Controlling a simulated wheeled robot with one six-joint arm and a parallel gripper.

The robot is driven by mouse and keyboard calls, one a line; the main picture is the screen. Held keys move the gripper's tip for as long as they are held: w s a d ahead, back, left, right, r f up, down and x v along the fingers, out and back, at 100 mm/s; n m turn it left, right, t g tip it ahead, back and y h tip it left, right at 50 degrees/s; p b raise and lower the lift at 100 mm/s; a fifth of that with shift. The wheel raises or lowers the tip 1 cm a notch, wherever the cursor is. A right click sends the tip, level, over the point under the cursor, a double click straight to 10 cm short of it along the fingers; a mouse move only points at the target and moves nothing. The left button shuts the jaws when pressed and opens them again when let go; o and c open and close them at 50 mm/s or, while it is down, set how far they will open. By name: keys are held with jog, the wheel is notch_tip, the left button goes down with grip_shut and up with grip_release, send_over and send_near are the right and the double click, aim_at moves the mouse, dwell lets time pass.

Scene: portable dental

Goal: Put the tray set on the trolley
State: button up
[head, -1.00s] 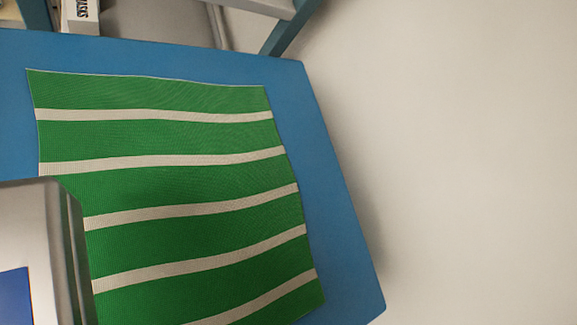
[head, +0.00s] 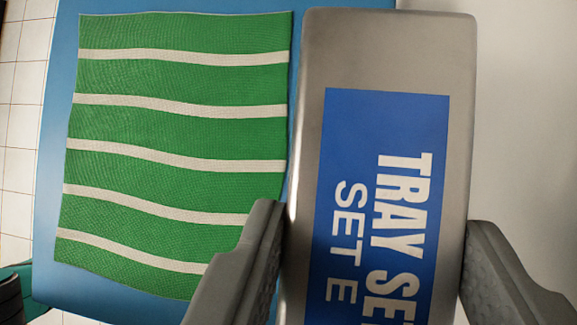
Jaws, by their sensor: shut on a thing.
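The tray set is a grey metal box (head: 400,55) with a blue label reading "TRAY SET" and "SET E". It fills the right-middle of the view, and its lower end is cut off. My gripper (head: 372,215) is shut on it, one finger at each long side. The box covers part of the right edge of a blue top (head: 50,180), and I cannot tell its height above it. I cannot tell whether this blue top is the trolley.
A green mat with white stripes (head: 180,130) lies on the blue top, left of the box. Pale floor (head: 530,130) shows at right and white tiles (head: 20,110) at far left. A dark and teal thing (head: 15,295) stands at the lower left corner.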

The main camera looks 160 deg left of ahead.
jog(key=shift+s+f, duration=0.1)
jog(key=shift+f, duration=4.8)
jog(key=shift+f, duration=0.1)
jog(key=o, duration=1.5)
jog(key=v, duration=1.2)
